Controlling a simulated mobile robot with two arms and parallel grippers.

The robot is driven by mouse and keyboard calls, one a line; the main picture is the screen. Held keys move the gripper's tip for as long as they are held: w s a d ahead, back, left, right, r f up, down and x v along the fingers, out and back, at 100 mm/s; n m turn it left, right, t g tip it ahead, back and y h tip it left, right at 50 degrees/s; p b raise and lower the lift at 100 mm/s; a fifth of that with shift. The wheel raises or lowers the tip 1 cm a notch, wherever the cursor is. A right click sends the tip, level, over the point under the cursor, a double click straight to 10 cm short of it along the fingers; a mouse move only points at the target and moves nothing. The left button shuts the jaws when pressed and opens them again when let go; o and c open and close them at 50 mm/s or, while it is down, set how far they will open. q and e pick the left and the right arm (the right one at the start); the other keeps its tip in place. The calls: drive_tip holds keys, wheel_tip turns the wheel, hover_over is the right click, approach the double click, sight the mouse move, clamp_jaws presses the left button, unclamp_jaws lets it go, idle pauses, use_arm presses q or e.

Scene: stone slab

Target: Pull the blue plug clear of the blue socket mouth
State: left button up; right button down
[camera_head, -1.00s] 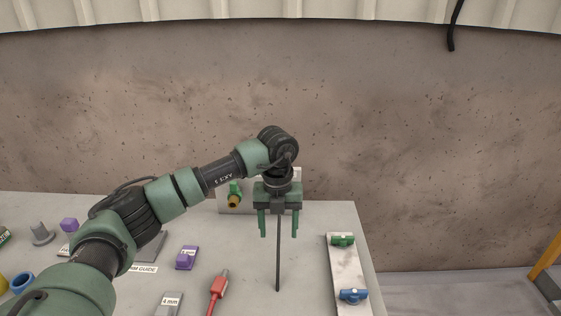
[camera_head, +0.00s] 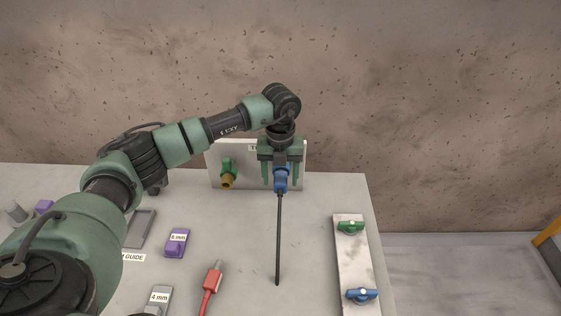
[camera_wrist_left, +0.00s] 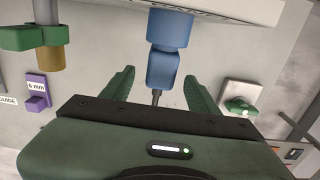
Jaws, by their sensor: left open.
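The blue plug (camera_head: 281,186) sits at the blue socket (camera_head: 280,168) on the upright white panel (camera_head: 240,152), and a thin black cable (camera_head: 278,240) runs from it toward me. In the left wrist view the plug (camera_wrist_left: 163,70) and socket (camera_wrist_left: 169,30) are in line and appear joined, with no gap visible. My left gripper (camera_head: 281,181) is open; its green fingers are on either side of the plug in the head view. In the wrist view its fingertips (camera_wrist_left: 160,80) show clear room on both sides of the plug. My right gripper is not in view.
A green fitting with a brass end (camera_head: 227,174) is on the panel, left of the blue socket. A red plug (camera_head: 213,277), purple block (camera_head: 176,242) and grey block (camera_head: 159,298) lie on the slab. A plate (camera_head: 352,260) with green and blue handles lies at right.

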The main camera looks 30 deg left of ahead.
sight(280, 191)
use_arm(q)
drive_tip(key=shift+w+a+f, duration=0.1)
drive_tip(key=shift+w+f, duration=0.1)
drive_tip(key=shift+f, duration=0.9)
drive_tip(key=shift+f+p, duration=0.3)
drive_tip(key=shift+f, duration=0.05)
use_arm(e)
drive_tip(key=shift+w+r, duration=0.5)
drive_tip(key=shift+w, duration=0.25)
use_arm(q)
clamp_jaws()
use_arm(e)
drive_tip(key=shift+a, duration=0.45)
use_arm(q)
drive_tip(key=shift+s, duration=0.15)
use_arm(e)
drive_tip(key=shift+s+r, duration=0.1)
use_arm(q)
drive_tip(key=shift+s+d+r+p, duration=0.1)
drive_tip(key=shift+s+d+p, duration=0.1)
drive_tip(key=shift+s+p, duration=0.1)
drive_tip(key=shift+s+d+p, duration=0.4)
drive_tip(key=shift+s+p, duration=0.05)
drive_tip(key=shift+s, duration=0.3)
drive_tip(key=shift+s+d, duration=0.25)
drive_tip(key=shift+s, duration=0.35)
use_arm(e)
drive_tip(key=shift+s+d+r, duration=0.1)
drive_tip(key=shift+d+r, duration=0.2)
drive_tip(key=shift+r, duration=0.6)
